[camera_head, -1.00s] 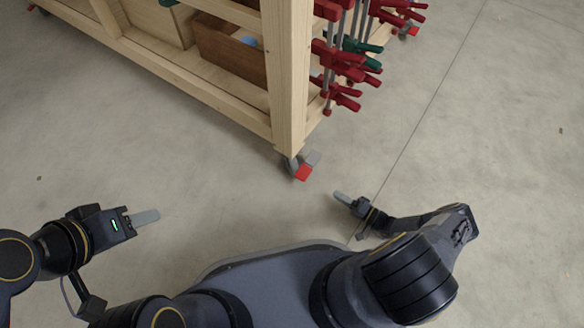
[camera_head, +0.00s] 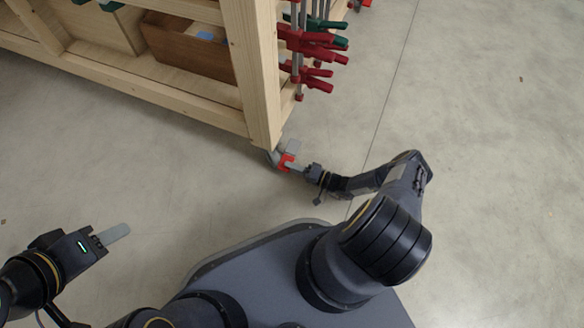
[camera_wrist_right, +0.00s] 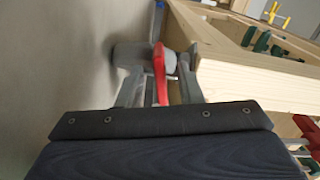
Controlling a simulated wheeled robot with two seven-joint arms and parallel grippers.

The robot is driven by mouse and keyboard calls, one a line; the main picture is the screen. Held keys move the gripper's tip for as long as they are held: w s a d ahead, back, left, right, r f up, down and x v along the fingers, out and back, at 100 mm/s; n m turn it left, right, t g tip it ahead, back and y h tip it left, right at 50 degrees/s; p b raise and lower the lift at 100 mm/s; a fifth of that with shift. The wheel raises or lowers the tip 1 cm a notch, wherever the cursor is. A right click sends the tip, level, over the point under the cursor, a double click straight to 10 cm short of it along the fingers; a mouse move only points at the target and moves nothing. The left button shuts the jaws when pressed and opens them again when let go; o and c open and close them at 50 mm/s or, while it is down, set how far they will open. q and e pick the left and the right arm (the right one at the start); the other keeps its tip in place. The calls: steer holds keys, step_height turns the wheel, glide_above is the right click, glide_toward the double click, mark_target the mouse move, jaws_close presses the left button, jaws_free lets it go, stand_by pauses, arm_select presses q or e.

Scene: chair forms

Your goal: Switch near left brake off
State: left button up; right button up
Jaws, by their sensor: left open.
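The red brake lever (camera_head: 286,162) sits on the caster (camera_head: 272,157) under the near corner post of the wooden workbench (camera_head: 262,110). In the right wrist view the red brake lever (camera_wrist_right: 160,75) stands between the two fingers of my right gripper (camera_wrist_right: 158,88), with the grey caster wheel (camera_wrist_right: 128,54) behind it. The fingers are spread, with gaps beside the lever. In the head view my right gripper (camera_head: 297,167) reaches the lever from the right, and its fingertips are partly hidden there. My left gripper (camera_head: 118,234) is open and empty, low over the floor at the left.
Red and green clamps (camera_head: 312,45) hang on the bench's right end, above my right gripper. A brown wooden box (camera_head: 185,50) stands on the lower shelf. The concrete floor (camera_head: 480,180) is clear to the right and in front of the bench.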

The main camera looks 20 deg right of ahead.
steer(key=shift+w+a, duration=0.1)
steer(key=shift+w, duration=0.05)
steer(key=shift+c, duration=0.4)
jaws_close()
steer(key=shift+r+m, duration=0.3)
steer(key=shift+m, duration=0.65)
steer(key=shift+r+m, duration=0.35)
steer(key=shift+m, duration=0.55)
steer(key=shift+r+m, duration=0.3)
steer(key=shift+m, duration=0.65)
steer(key=shift+w, duration=0.1)
steer(key=shift+o, duration=0.4)
jaws_free()
